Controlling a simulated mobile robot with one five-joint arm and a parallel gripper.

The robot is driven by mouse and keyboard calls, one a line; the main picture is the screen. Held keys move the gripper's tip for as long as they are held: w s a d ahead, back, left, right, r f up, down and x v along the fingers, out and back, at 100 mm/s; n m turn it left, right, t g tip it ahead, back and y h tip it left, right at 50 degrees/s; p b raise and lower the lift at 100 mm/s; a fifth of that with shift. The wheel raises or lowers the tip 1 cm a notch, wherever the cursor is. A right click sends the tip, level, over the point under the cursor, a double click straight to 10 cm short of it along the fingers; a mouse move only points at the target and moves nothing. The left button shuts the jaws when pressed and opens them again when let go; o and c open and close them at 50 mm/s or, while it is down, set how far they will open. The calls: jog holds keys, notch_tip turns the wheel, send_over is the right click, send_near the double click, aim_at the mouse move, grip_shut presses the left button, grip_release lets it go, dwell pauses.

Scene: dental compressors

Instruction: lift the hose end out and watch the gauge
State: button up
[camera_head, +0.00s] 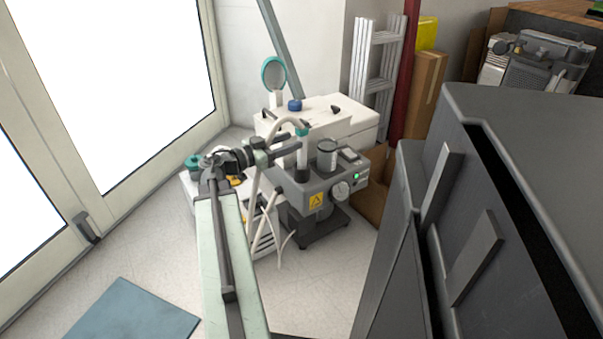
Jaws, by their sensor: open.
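The grey compressor (292,190) stands on the floor in the middle of the view. The round pressure gauge (341,191) is on the compressor's front, too small to read. My gripper (293,146) reaches in from the left, open, with its fingers level beside the hose end. Whether they touch or surround it, I cannot tell.
A green lamp (356,176) shows on the compressor. A white unit (320,117) stands behind it. Dark cabinets (500,200) fill the right side. A ladder (376,65) leans behind. Clear floor and a blue mat (135,312) lie at front left.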

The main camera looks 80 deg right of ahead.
aim_at(299, 139)
jog(key=shift+s+d+r, duration=0.1)
jog(key=shift+s, duration=0.25)
jog(key=x, duration=0.2)
jog(key=shift+s+d, duration=0.15)
jog(key=shift+d, duration=0.05)
jog(key=shift+s+d+f, duration=0.25)
jog(key=shift+d, duration=0.05)
jog(key=x, duration=0.4)
jog(key=shift+d+f, duration=0.15)
jog(key=shift+d, duration=0.1)
grip_shut()
dwell(0.6)
